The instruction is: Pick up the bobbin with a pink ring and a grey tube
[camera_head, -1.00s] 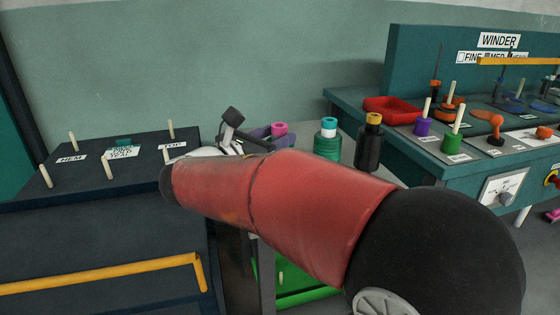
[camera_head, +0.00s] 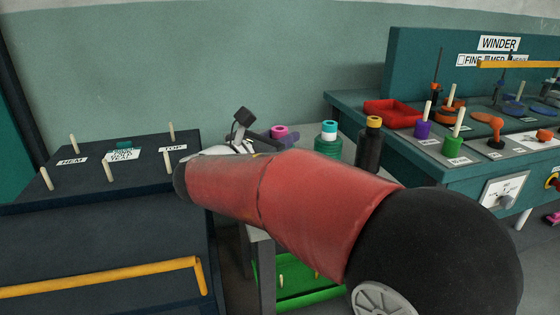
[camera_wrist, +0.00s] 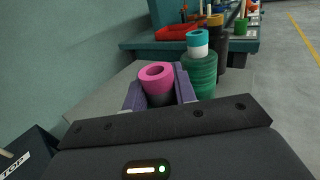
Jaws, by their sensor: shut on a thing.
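The bobbin with a pink ring (camera_wrist: 156,73) stands between the two purple-grey fingers of my gripper (camera_wrist: 159,88) in the wrist view. The gripper is shut on it. A short part of the tube shows dark below the ring; the rest is hidden by the fingers and gripper body. In the head view the pink ring (camera_head: 279,131) shows just beyond my red arm, with part of my gripper (camera_head: 279,139) beside it. I cannot tell whether the bobbin rests on the grey table (camera_wrist: 105,95) or is clear of it.
A green bobbin with a cyan ring (camera_wrist: 199,65) stands close to the right, with a black, yellow-ringed one (camera_head: 369,145) beyond it. The teal winder bench (camera_head: 430,155) holds a red tray (camera_head: 393,113) and pegs. A dark pegged stand (camera_head: 100,180) is at left.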

